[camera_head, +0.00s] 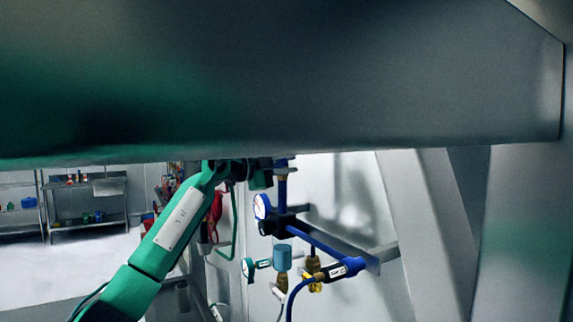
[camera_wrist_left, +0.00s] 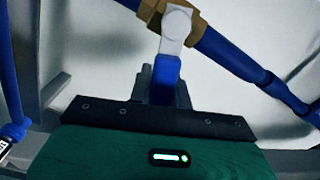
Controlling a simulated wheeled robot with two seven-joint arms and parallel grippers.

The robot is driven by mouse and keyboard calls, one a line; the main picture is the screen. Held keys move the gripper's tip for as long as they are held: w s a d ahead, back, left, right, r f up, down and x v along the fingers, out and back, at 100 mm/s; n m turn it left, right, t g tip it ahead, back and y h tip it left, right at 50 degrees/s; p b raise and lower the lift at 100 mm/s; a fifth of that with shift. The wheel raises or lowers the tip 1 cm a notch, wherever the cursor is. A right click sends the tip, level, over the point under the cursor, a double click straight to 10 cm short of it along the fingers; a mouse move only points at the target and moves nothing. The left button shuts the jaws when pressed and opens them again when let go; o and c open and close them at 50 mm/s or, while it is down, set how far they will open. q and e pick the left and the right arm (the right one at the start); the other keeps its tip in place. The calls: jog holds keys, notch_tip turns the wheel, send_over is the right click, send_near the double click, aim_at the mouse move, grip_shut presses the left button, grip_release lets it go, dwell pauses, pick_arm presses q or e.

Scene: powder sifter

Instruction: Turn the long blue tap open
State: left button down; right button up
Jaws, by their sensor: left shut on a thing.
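In the left wrist view, the long blue tap handle (camera_wrist_left: 166,68) hangs from a pale pivot on a brass valve body (camera_wrist_left: 184,14). My left gripper (camera_wrist_left: 163,90) is shut on the lower part of this handle. In the head view, my green left arm reaches up from the lower left, and the left gripper (camera_head: 268,172) is at the top of the blue pipe (camera_head: 282,195), just under the large metal panel. The tap handle cannot be made out there. My right gripper is not in view.
A large grey metal panel (camera_head: 290,75) hides the upper head view. Below the gripper are a round gauge (camera_head: 261,207), a light blue cylinder (camera_head: 282,257), more valves and a blue hose. A slanted metal leg (camera_head: 425,220) stands to the right. Shelves (camera_head: 85,205) are far left.

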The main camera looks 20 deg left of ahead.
pick_arm(q)
jog(key=n, duration=0.1)
jog(key=r+n+p, duration=0.1)
jog(key=n, duration=0.1)
jog(key=shift+w+a+r+p, duration=0.25)
jog(key=shift+p, duration=0.15)
jog(key=c, duration=1.3)
grip_release()
jog(key=shift+a, duration=0.1)
jog(key=shift+b+v, duration=3.1)
jog(key=shift+v, duration=3.75)
